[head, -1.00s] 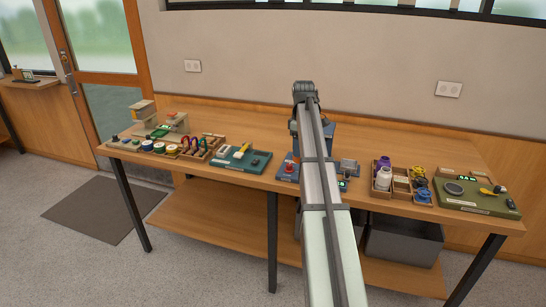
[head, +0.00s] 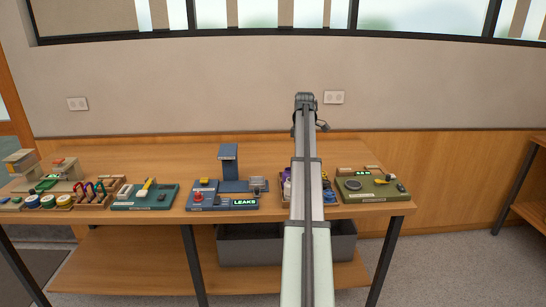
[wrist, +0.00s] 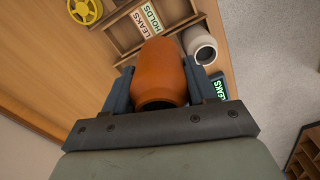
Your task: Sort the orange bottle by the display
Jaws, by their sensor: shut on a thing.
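My gripper (wrist: 163,88) is shut on the orange bottle (wrist: 160,70) in the wrist view, a jaw on each side of it. The bottle shows above the bench; the head view does not show it, with my arm in the way. The display (head: 245,202) reads LEAKS in green on the blue test station (head: 225,188); a green LEAKS readout (wrist: 220,88) also shows beside the right jaw in the wrist view. A wooden sorting tray (wrist: 118,38) has LEAKS (wrist: 142,24) and HOLDS (wrist: 152,16) labels.
A yellow reel (wrist: 85,10) is at upper left. In the head view, a green scale-like station (head: 372,190) stands right of my arm and a teal station (head: 145,196) stands left. The rear bench is mostly clear.

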